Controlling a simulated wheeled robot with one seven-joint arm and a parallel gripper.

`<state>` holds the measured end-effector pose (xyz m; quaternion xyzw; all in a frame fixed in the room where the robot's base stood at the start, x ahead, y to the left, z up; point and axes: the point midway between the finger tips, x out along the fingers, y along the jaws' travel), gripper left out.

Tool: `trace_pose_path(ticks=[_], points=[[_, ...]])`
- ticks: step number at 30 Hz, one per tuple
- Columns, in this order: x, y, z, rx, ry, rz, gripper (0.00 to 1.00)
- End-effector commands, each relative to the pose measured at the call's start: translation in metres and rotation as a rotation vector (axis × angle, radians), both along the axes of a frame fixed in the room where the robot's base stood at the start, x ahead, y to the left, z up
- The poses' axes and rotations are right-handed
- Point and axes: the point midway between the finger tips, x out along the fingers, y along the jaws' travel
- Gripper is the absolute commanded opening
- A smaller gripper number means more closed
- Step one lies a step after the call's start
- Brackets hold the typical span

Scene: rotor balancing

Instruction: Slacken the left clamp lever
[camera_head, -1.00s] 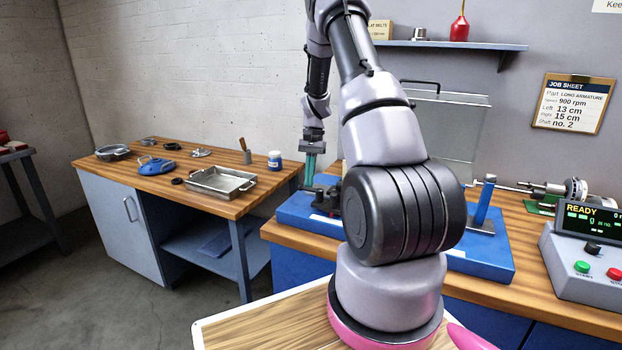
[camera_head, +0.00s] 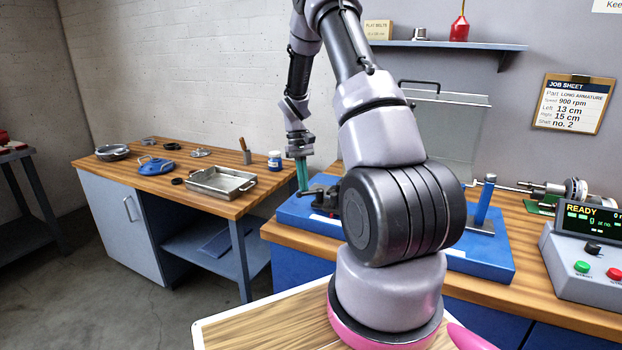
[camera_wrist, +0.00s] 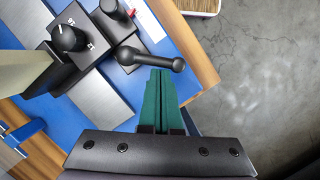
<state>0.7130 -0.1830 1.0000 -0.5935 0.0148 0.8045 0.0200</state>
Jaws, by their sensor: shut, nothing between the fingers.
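The left clamp lever (camera_wrist: 150,60) is a black bar with a round knob end, in the wrist view just beyond my fingertips. It sits on a dark pedestal on the blue machine base (camera_wrist: 108,112). My gripper (camera_wrist: 160,75) has green fingers that are shut and empty, with their tips beside or against the lever's bar; contact is hard to tell. In the head view my gripper (camera_head: 302,175) points down at the left end of the blue base (camera_head: 290,212), by the dark clamp parts (camera_head: 322,197). My arm hides the middle of the base.
A black knob with markings (camera_wrist: 68,38) stands left of the lever. A control box (camera_head: 590,265) reading READY is on the right of the bench. A side table (camera_head: 160,150) at left holds a metal tray (camera_head: 220,182) and a blue-lidded jar (camera_head: 274,160).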

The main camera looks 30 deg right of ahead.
Motion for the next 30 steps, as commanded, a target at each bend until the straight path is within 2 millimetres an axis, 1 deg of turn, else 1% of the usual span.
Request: trace_pose_path(ticks=[6, 15, 22, 30], points=[[-0.009, 0.006, 0.000, 0.001, 0.000, 0.202, 0.00], [-0.020, 0.009, 0.001, 0.001, -0.001, 0.429, 0.00], [-0.026, 0.010, 0.000, 0.001, -0.001, 0.536, 0.00], [-0.028, 0.010, 0.000, 0.001, -0.001, 0.585, 0.00]])
